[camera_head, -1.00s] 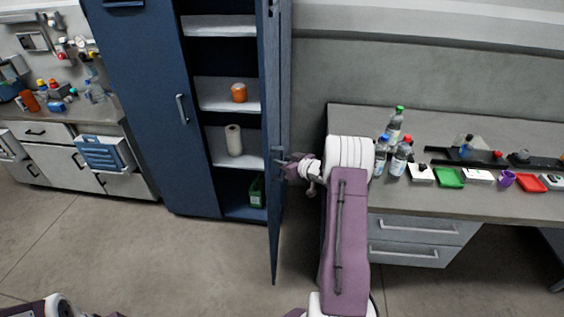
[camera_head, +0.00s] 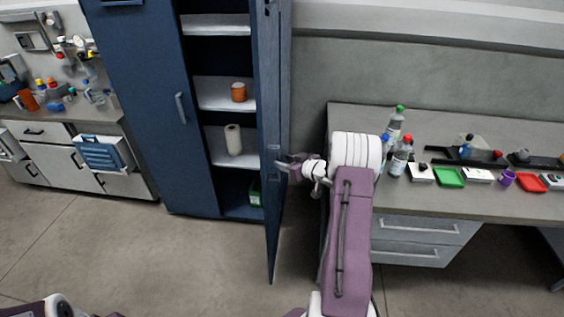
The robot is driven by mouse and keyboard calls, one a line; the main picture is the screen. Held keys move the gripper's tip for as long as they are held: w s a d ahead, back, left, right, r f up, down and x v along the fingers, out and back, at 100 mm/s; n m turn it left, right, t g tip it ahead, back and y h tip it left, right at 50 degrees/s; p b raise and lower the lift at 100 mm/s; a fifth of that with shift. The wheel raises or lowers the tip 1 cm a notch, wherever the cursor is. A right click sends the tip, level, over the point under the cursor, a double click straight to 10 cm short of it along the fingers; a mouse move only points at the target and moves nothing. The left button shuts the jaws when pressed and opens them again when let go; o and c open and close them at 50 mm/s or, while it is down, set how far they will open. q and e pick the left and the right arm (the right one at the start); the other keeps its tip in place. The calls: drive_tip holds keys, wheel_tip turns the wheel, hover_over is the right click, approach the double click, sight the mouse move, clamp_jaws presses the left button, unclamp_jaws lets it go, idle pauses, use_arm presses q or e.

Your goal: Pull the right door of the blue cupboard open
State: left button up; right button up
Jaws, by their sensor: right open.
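The blue cupboard (camera_head: 145,110) stands left of centre, with its left door shut and a grey handle (camera_head: 181,108) on it. Its right door (camera_head: 273,225) stands wide open, swung out towards me and seen nearly edge-on. My right gripper (camera_head: 281,164) is open beside the outer face of the right door, near its handle. It looks empty; whether it touches the door is hard to tell. My left gripper is out of view.
Shelves inside hold an orange roll (camera_head: 239,92), a white roll (camera_head: 233,139) and a green container (camera_head: 255,191). A workbench (camera_head: 430,207) with bottles and small trays stands at right. The floor (camera_head: 160,260) before the cupboard is clear.

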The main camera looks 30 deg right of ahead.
drive_tip(key=v, duration=0.7)
drive_tip(key=shift+a, duration=0.1)
drive_tip(key=a+f+m+g+h, duration=0.1)
drive_tip(key=a+f+g+h, duration=0.2)
drive_tip(key=a, duration=0.5)
drive_tip(key=s+a+f+g+y, duration=0.1)
drive_tip(key=s+a+g, duration=0.3)
drive_tip(key=s+a, duration=0.5)
drive_tip(key=s+a+f+g, duration=0.2)
drive_tip(key=s+a+g, duration=0.3)
drive_tip(key=s+a, duration=0.4)
drive_tip(key=s, duration=0.4)
drive_tip(key=shift+f+y, duration=0.2)
drive_tip(key=shift+y, duration=0.2)
